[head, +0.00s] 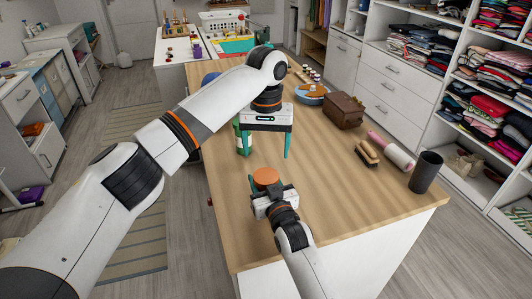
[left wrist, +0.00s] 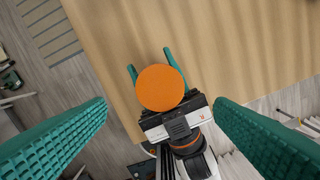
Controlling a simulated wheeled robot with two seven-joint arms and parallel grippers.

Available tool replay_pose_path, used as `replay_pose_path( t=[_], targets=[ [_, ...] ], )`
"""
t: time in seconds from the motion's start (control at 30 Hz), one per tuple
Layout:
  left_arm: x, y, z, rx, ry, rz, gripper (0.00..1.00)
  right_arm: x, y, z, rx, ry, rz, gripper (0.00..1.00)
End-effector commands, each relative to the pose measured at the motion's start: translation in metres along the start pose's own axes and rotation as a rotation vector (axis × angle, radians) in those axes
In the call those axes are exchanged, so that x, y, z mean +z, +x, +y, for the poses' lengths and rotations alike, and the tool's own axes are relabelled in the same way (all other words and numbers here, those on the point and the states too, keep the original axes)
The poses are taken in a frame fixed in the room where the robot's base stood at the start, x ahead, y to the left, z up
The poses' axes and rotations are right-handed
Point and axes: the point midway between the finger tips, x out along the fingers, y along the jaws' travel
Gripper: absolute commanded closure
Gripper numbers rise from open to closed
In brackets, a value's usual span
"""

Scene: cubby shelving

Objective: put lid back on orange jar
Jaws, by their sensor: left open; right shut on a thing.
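An orange round, flat-topped piece (head: 266,176), which looks like the lid, is at my right gripper (head: 267,188) above the front part of the wooden table. The left wrist view shows its round top (left wrist: 160,88) from above, with the teal fingertips of my right gripper (left wrist: 150,66) reaching past it. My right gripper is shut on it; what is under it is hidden. My left gripper (head: 265,154) is open, fingers pointing down, higher and farther back. In the left wrist view its wide-spread fingers (left wrist: 160,120) have nothing between them. I cannot make out a separate jar for certain.
On the wooden table (head: 335,215) stand a dark cylinder (head: 426,171), a pink-and-white roller (head: 392,151), a brush (head: 367,152), a brown box (head: 344,110) and a blue bowl (head: 311,93). Shelves of folded clothes (head: 485,105) line the right.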

Motion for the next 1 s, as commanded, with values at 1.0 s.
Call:
replay_pose_path(
  t=[1.0],
  targets=[
    [0.0, 0.081, 0.0, 0.0, 0.002, 0.001, 0.23, 0.001, 0.0, 0.0, 0.0, 0.0, -0.001, 1.0]
  ],
)
